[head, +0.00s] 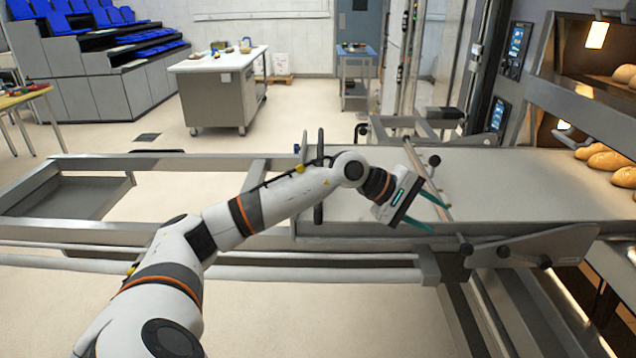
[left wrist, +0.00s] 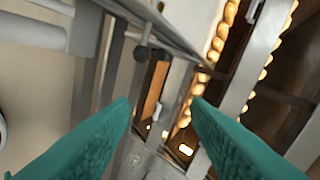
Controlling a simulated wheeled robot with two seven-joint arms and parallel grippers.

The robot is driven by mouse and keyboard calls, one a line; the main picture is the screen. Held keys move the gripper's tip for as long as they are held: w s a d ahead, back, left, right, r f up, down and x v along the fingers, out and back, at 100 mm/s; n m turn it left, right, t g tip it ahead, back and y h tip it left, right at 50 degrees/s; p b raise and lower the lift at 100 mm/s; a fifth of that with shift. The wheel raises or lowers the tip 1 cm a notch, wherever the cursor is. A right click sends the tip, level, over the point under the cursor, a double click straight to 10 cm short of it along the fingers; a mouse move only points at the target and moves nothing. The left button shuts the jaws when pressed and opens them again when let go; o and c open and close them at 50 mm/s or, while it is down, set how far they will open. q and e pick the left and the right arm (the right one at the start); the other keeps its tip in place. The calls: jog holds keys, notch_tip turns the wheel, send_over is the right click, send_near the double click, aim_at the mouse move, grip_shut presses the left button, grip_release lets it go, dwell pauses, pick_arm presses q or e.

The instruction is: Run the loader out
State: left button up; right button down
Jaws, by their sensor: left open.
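The loader is a long metal frame with a pale flat belt (head: 520,190) whose right end reaches the oven. A thin crossbar (head: 413,158) with dark knobs runs over the belt. My left gripper (head: 438,216) is open above the belt, close to this crossbar. I cannot tell whether the bar is between the fingers. In the left wrist view the teal fingers (left wrist: 162,108) are spread with nothing gripped between them. A dark knob (left wrist: 141,54) and metal rails show beyond them. My right gripper is out of view.
The deck oven (head: 572,100) with loaves (head: 606,162) stands at the right. Control screens (head: 516,50) are on its side post. The loader's open frame (head: 110,240) extends left.

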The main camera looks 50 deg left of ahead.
pick_arm(q)
jog(key=s+a+r+m+g+y, duration=0.1)
jog(key=s+a+r+y, duration=0.15)
jog(key=a, duration=0.65)
jog(key=s+a+r+m+g+y, duration=0.1)
jog(key=s+a+r+g+y, duration=0.2)
jog(key=a, duration=0.7)
jog(key=s+a+r+m+y, duration=0.1)
jog(key=s+a+y, duration=0.3)
jog(key=a, duration=0.5)
jog(key=shift+y, duration=0.45)
jog(key=x, duration=0.4)
jog(key=p+x, duration=0.1)
jog(key=x, duration=0.7)
jog(key=shift+w+d+f+p, duration=0.2)
jog(key=shift+w+p, duration=0.15)
jog(key=shift+w, duration=0.15)
grip_shut()
